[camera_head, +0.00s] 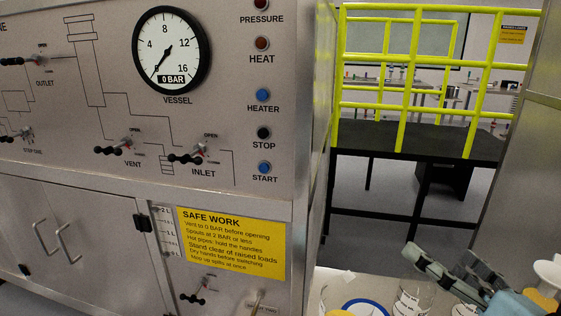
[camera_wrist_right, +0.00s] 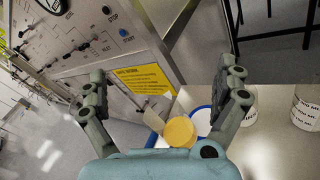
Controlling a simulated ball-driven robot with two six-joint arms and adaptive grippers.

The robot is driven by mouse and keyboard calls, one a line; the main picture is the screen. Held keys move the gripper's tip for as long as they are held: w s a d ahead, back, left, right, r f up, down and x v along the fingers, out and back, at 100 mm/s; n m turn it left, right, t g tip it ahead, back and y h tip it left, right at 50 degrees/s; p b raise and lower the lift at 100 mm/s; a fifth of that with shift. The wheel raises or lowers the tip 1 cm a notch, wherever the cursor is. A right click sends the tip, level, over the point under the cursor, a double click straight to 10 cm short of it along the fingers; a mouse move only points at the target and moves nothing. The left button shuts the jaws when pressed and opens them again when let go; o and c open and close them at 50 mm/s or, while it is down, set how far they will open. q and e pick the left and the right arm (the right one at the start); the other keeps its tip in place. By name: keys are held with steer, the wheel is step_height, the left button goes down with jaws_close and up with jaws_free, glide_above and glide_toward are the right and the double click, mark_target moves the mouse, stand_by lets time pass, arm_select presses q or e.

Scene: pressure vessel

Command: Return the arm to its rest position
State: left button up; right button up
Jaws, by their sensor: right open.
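My right gripper (camera_head: 447,268) shows at the bottom right of the head view, above a pale worktop. Its jaws are open with nothing between them. In the right wrist view my right gripper (camera_wrist_right: 166,88) also shows with its two fingers spread wide. A yellow round lid or disc (camera_wrist_right: 180,131) lies below and beyond the fingers there, apart from them. My left gripper is in neither view.
The steel panel (camera_head: 220,185) with gauge, valve handles and buttons fills the left. The worktop (camera_wrist_right: 270,140) carries glass beakers (camera_wrist_right: 306,105) and a blue-rimmed white dish (camera_wrist_right: 203,120). A yellow railing (camera_head: 408,80) stands behind. Another steel surface (camera_head: 530,140) rises at right.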

steer(key=s+d+r+m+h, duration=0.1)
steer(key=d+r+m+h, duration=0.3)
steer(key=d+m+h, duration=0.85)
steer(key=s+f+m+g+y, duration=0.1)
steer(key=s+f+m+g, duration=0.45)
steer(key=m, duration=0.75)
steer(key=s+a+f+m+g+y, duration=0.7)
steer(key=s+a+f+g, duration=0.15)
steer(key=s, duration=0.25)
step_height(320, 180, down, 30)
steer(key=s+d+g+b, duration=0.1)
steer(key=s+d+b, duration=0.1)
steer(key=b, duration=0.4)
steer(key=s+d+f+g+b, duration=0.1)
steer(key=s+f+b, duration=0.5)
steer(key=s+f, duration=1.2)
step_height(320, 180, down, 5)
steer(key=shift+s+r, duration=0.15)
steer(key=shift+s, duration=0.15)
